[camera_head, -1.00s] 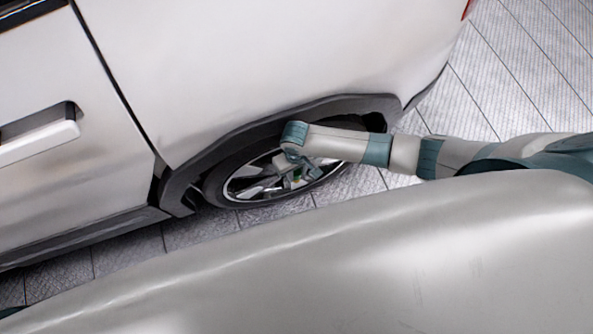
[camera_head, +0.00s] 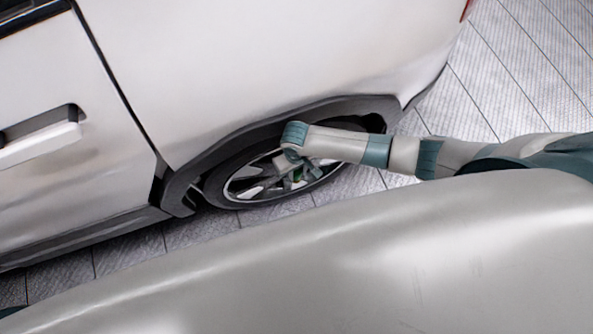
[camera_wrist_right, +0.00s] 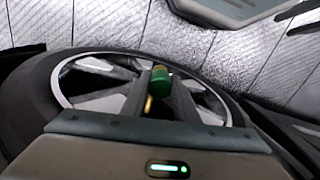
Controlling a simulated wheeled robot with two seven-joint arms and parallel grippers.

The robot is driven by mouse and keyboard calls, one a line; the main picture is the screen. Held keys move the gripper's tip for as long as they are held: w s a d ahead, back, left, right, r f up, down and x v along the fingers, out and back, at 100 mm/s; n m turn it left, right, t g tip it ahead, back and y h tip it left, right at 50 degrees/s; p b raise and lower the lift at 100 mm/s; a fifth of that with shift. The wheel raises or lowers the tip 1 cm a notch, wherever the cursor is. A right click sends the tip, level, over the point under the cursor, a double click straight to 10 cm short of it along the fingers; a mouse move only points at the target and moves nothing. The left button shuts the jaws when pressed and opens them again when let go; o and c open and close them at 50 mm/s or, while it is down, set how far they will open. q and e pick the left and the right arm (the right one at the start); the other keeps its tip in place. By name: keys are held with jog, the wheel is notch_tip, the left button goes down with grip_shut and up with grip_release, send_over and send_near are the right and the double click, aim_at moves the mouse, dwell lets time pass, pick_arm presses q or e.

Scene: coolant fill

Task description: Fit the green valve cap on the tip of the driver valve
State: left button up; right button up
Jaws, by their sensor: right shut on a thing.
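The green valve cap (camera_wrist_right: 161,82) is held between the two fingers of my right gripper (camera_wrist_right: 161,90), in front of the wheel. In the head view the cap shows as a small green spot (camera_head: 297,177) by the right gripper (camera_head: 299,173). A brass-coloured stem, seemingly the driver valve (camera_wrist_right: 148,104), shows just below and left of the cap in the right wrist view. Whether cap and valve touch, I cannot tell; my gripper hides part of this. My left gripper is not in view.
The wheel has a black tyre (camera_head: 222,192) and silver spokes (camera_wrist_right: 98,66), close around my right gripper. The white car body (camera_head: 250,60) and dark wheel arch (camera_head: 345,106) stand just above my right wrist. Pale floor (camera_head: 500,80) lies open behind the car.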

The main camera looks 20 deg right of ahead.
jog(key=shift+p, duration=0.9)
dwell(1.4)
jog(key=shift+f+b, duration=0.7)
jog(key=shift+f, duration=0.4)
dwell(0.4)
jog(key=o, duration=1)
jog(key=shift+c, duration=0.2)
jog(key=shift+r, duration=0.15)
notch_tip(320, 180, up, 17)
dwell(0.4)
